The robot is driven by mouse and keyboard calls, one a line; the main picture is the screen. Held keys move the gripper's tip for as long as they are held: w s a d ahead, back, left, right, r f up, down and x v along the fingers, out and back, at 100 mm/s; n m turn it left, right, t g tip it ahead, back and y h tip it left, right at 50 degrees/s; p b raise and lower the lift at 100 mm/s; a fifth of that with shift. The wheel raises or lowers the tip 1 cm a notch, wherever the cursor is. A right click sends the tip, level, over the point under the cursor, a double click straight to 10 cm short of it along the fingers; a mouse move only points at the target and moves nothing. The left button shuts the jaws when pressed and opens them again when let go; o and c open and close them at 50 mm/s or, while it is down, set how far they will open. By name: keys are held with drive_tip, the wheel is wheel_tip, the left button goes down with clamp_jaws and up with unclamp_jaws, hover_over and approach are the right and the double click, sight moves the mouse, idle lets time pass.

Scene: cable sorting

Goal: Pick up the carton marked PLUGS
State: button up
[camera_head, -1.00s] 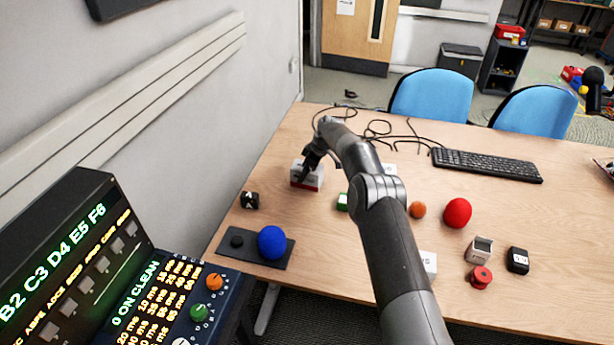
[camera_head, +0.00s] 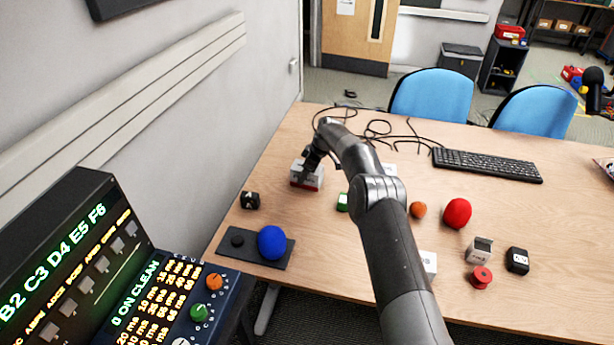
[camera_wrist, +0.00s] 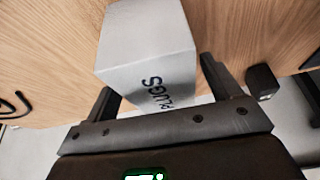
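The white carton marked PLUGS (camera_wrist: 148,38) fills the upper middle of the wrist view. Its lettered side faces my gripper. In the head view the same carton (camera_head: 299,180), with a red lower part, stands on the table at the left. My gripper (camera_wrist: 160,85) has one finger on each side of the carton, and a narrow gap shows beside the right finger. In the head view my gripper (camera_head: 308,169) is dark and at the carton, partly covering it. The fingertips are partly hidden by the carton.
A small dark box (camera_head: 250,200) and a pad (camera_head: 238,255) with a blue ball (camera_head: 272,242) are nearer me. Black cables (camera_head: 378,130) lie behind, and the wall is close on the left.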

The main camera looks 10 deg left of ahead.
drive_tip(key=c, duration=1.2)
drive_tip(key=shift+r, duration=0.1)
